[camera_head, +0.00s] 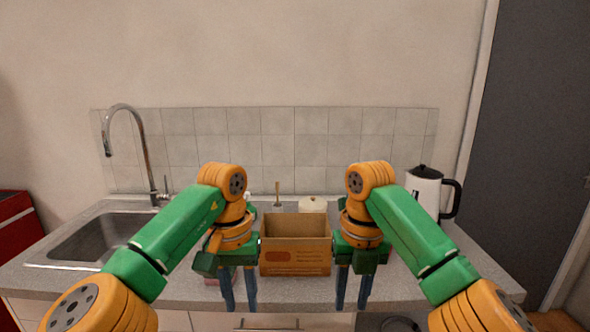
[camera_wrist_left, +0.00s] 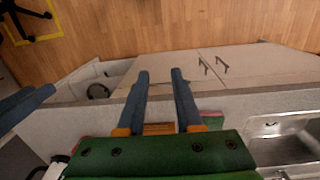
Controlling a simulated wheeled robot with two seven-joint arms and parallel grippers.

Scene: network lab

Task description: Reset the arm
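My left gripper (camera_head: 239,290) points down at the counter's front edge, left of the wooden box. Its two blue fingers are apart with nothing between them; in the left wrist view the open fingers (camera_wrist_left: 160,100) also show a clear gap. My right gripper (camera_head: 354,290) points down on the right side of the box. Its blue fingers are apart and empty. Both arms come in from the lower corners and bend downward at the wrists in a near mirror pose.
An open wooden box (camera_head: 295,262) stands on the grey counter (camera_head: 190,286) between the grippers. A sink (camera_head: 95,238) with a tall faucet (camera_head: 140,150) is at left. A white kettle (camera_head: 424,190) stands at right, partly behind my right arm. A whitish round item (camera_head: 313,204) stands behind the box.

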